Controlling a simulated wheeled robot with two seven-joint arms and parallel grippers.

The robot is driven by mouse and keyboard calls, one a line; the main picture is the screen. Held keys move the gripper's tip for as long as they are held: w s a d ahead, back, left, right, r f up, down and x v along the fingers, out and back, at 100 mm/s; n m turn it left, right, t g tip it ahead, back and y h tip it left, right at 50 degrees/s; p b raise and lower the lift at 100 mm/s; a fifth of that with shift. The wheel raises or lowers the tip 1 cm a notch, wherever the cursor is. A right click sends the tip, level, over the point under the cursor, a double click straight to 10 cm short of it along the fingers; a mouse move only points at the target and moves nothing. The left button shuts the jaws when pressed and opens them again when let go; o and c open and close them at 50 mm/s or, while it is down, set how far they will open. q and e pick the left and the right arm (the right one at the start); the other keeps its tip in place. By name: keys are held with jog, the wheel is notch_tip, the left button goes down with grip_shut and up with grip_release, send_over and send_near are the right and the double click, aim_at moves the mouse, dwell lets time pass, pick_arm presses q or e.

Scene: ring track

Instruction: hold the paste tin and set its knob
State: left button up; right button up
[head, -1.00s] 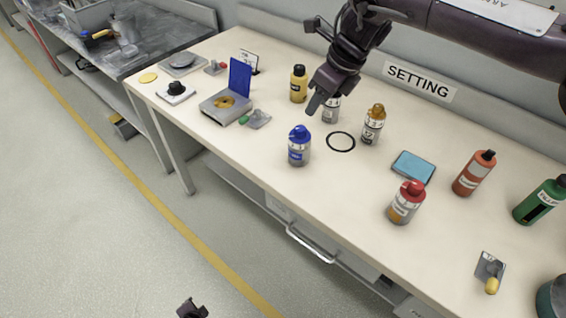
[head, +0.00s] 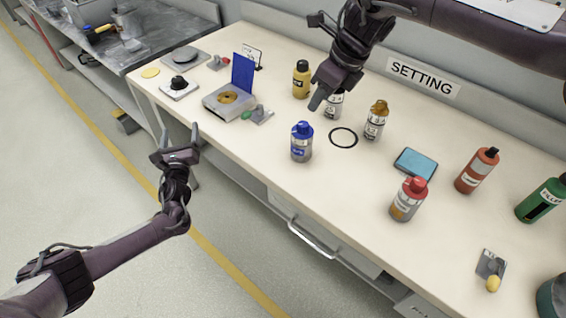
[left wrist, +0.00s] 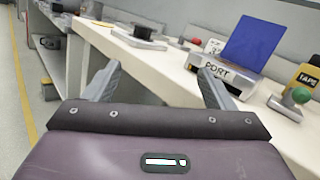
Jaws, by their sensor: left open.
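Several silver tins with coloured knobs stand on the bench: one blue-topped (head: 302,143), one amber-topped (head: 375,121) and one red-topped (head: 408,200). Another silver tin (head: 334,106) is partly hidden behind my right gripper (head: 318,103). I cannot read which label says paste. My right gripper points down in front of that hidden tin; I cannot tell whether it touches it or how its jaws stand. My left gripper (head: 181,130) is open and empty, in front of the bench's left part and apart from everything. Its fingers also show in the left wrist view (left wrist: 160,72).
A grey block with a raised blue flap (head: 242,72) stands at the bench's left, with a green-knobbed fitting beside it. A black ring (head: 343,138) and a light-blue pad (head: 415,163) lie mid-bench. Orange (head: 476,172) and green (head: 541,200) bottles stand right.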

aim_at(296, 148)
pick_arm(q)
jog(key=d+r+m+h, duration=0.1)
jog(key=d+h, duration=0.1)
jog(key=d, duration=0.3)
jog(key=s+d+m+h, duration=0.1)
jog(key=d+m+h, duration=0.1)
jog(key=d, duration=0.3)
jog(key=s+d+r+m+h, duration=0.1)
jog(key=d+m+h, duration=0.1)
jog(key=d, duration=0.4)
jog(key=shift+s+r+g, duration=0.2)
jog(key=shift+r+g, duration=0.1)
jog(key=shift+r, duration=0.05)
jog(key=s+d+m+g+h, duration=0.1)
jog(key=s+d+h, duration=0.1)
jog(key=d, duration=0.3)
jog(key=s+d+r+m+g+h, duration=0.1)
jog(key=s+d+m, duration=0.1)
jog(key=s+d, duration=0.2)
jog(key=s+d+r+m+h, duration=0.1)
jog(key=s+d+m+h, duration=0.1)
jog(key=d, duration=0.4)
jog(key=shift+s+g+h, duration=0.3)
jog(key=shift+s+g, duration=0.1)
jog(key=shift+s, duration=0.45)
jog(key=shift+d, duration=0.25)
jog(key=x, duration=0.7)
jog(key=shift+w+d, duration=0.1)
jog(key=shift+w, duration=0.1)
